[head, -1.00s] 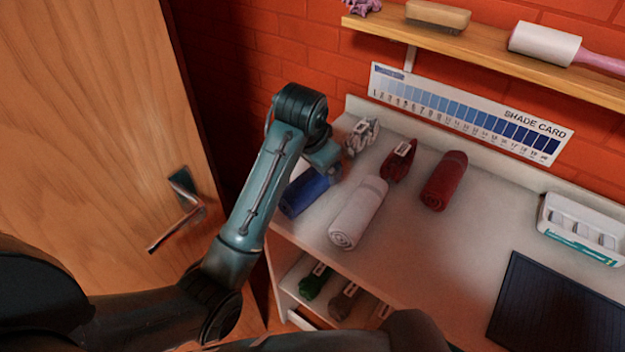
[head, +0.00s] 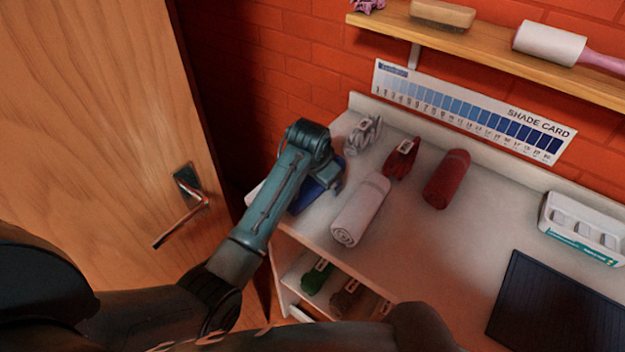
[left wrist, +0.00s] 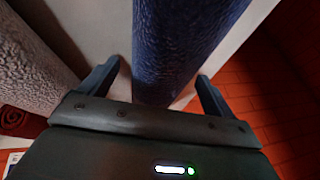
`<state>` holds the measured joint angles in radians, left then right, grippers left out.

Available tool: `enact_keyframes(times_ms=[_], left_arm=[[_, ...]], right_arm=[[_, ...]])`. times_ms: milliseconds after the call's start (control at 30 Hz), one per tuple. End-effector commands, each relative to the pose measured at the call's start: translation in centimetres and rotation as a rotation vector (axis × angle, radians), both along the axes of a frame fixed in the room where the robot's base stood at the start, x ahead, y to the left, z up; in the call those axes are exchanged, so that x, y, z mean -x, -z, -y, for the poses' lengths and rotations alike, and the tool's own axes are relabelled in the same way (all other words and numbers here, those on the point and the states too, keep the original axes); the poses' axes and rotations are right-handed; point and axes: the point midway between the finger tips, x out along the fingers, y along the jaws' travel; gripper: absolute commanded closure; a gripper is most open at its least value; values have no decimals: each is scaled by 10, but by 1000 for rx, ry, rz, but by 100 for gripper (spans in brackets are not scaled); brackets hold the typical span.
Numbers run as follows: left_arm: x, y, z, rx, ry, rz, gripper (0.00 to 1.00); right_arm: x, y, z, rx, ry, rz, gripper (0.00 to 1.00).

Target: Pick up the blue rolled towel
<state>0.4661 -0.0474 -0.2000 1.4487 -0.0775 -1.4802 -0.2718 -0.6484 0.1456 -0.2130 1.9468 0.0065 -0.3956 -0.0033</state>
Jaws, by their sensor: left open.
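The blue rolled towel (head: 312,194) lies at the left end of the white worktop, partly hidden behind my left arm in the head view. In the left wrist view the blue towel (left wrist: 180,45) runs up between the two fingers. My left gripper (left wrist: 160,85) is open, with one finger on each side of the towel and a gap showing on both sides. In the head view my left gripper (head: 330,178) is at the towel, its fingertips mostly hidden. My right gripper is not in view.
A white rolled towel (head: 360,210) lies close to the right of the blue one. A red rolled towel (head: 447,179), a red skein (head: 401,158) and a grey skein (head: 362,135) lie further along. A wooden door (head: 110,120) stands at the left.

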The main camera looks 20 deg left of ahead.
Motion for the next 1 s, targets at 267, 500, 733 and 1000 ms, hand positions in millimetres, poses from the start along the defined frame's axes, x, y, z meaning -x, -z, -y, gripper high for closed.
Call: enact_keyframes(times_ms=[267, 500, 733, 1000], left_arm=[[0, 1, 0, 0, 0, 0, 11], [0, 3, 0, 0, 0, 1, 14], [0, 3, 0, 0, 0, 0, 33], [0, 3, 0, 0, 0, 0, 55]], right_arm=[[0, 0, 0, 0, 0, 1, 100], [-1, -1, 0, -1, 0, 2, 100], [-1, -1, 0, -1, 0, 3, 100], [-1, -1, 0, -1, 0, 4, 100]])
